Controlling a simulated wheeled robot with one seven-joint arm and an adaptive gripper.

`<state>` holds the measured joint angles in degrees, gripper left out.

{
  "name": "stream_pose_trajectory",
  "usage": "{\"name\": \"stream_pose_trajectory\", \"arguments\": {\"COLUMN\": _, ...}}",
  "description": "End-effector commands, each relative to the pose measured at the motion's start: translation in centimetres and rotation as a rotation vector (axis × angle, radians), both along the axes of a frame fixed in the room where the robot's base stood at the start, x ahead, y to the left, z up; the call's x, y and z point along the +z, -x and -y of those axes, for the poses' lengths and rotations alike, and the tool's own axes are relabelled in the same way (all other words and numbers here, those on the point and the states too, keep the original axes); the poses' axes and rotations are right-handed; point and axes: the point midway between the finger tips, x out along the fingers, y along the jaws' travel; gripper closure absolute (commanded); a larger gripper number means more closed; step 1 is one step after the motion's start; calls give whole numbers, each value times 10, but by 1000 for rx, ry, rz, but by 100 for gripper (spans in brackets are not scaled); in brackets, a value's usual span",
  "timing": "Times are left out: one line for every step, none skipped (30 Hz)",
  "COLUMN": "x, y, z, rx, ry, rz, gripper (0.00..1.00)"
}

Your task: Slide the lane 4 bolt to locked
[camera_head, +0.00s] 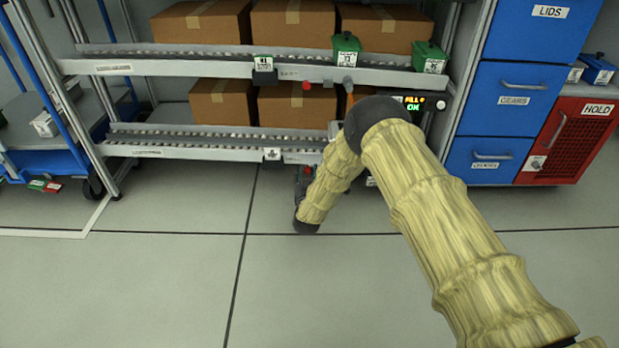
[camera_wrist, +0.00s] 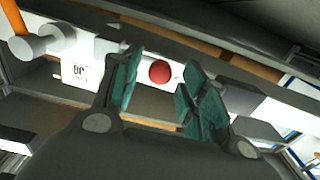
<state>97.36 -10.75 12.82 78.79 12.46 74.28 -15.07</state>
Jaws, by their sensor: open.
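In the wrist view a round red knob (camera_wrist: 160,72) shows between the two teal-padded fingers of my open gripper (camera_wrist: 158,90). I cannot tell whether the fingers touch it. A grey cylinder (camera_wrist: 50,43) and a white label plate (camera_wrist: 75,73) lie to its left. In the head view my gripper (camera_head: 304,178) is low in front of the lower rack rail (camera_head: 200,152), partly hidden by my arm. A red knob (camera_head: 306,86) shows under the upper rail (camera_head: 200,68). I cannot read which label marks lane 4, nor see the bolt's position clearly.
Cardboard boxes (camera_head: 293,22) stand on the roller shelves. Green bins (camera_head: 345,46) sit on the upper rail. A lit display (camera_head: 414,102), blue drawers (camera_head: 500,95) and a red hold cabinet (camera_head: 572,135) stand to the right. A blue-framed cart (camera_head: 40,120) is at left. The front floor is clear.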

Motion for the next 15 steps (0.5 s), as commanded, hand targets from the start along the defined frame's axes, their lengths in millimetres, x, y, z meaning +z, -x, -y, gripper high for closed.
{"name": "stream_pose_trajectory", "arguments": {"x": -1, "y": -3, "z": 0, "rx": 0, "ry": 0, "rz": 0, "gripper": 57}}
{"name": "stream_pose_trajectory", "arguments": {"x": -1, "y": -4, "z": 0, "rx": 0, "ry": 0, "rz": 0, "gripper": 57}}
{"name": "stream_pose_trajectory", "arguments": {"x": -1, "y": -5, "z": 0, "rx": 0, "ry": 0, "rz": -1, "gripper": 57}}
{"name": "stream_pose_trajectory", "arguments": {"x": 0, "y": -6, "z": 1, "rx": 0, "ry": 0, "rz": -1, "gripper": 57}}
{"name": "stream_pose_trajectory", "arguments": {"x": 0, "y": -6, "z": 1, "rx": -1, "ry": 0, "rz": -1, "gripper": 57}}
{"name": "stream_pose_trajectory", "arguments": {"x": 0, "y": -7, "z": 1, "rx": -1, "ry": 0, "rz": -1, "gripper": 57}}
{"name": "stream_pose_trajectory", "arguments": {"x": 0, "y": -7, "z": 1, "rx": -1, "ry": 0, "rz": -1, "gripper": 57}}
{"name": "stream_pose_trajectory", "arguments": {"x": 0, "y": -7, "z": 1, "rx": -1, "ry": 0, "rz": -1, "gripper": 57}}
{"name": "stream_pose_trajectory", "arguments": {"x": 0, "y": -7, "z": 1, "rx": -1, "ry": 0, "rz": -1, "gripper": 57}}
{"name": "stream_pose_trajectory", "arguments": {"x": 0, "y": -7, "z": 1, "rx": -1, "ry": 0, "rz": -1, "gripper": 57}}
{"name": "stream_pose_trajectory", "arguments": {"x": 0, "y": -7, "z": 1, "rx": -1, "ry": 0, "rz": -1, "gripper": 57}}
{"name": "stream_pose_trajectory", "arguments": {"x": 0, "y": -7, "z": 1, "rx": -1, "ry": 0, "rz": -1, "gripper": 57}}
{"name": "stream_pose_trajectory", "arguments": {"x": 0, "y": -7, "z": 1, "rx": -1, "ry": 0, "rz": -1, "gripper": 59}}
{"name": "stream_pose_trajectory", "arguments": {"x": 0, "y": -7, "z": 1, "rx": -1, "ry": 0, "rz": -1, "gripper": 64}}
{"name": "stream_pose_trajectory", "arguments": {"x": 0, "y": -7, "z": 1, "rx": -1, "ry": 0, "rz": -1, "gripper": 72}}
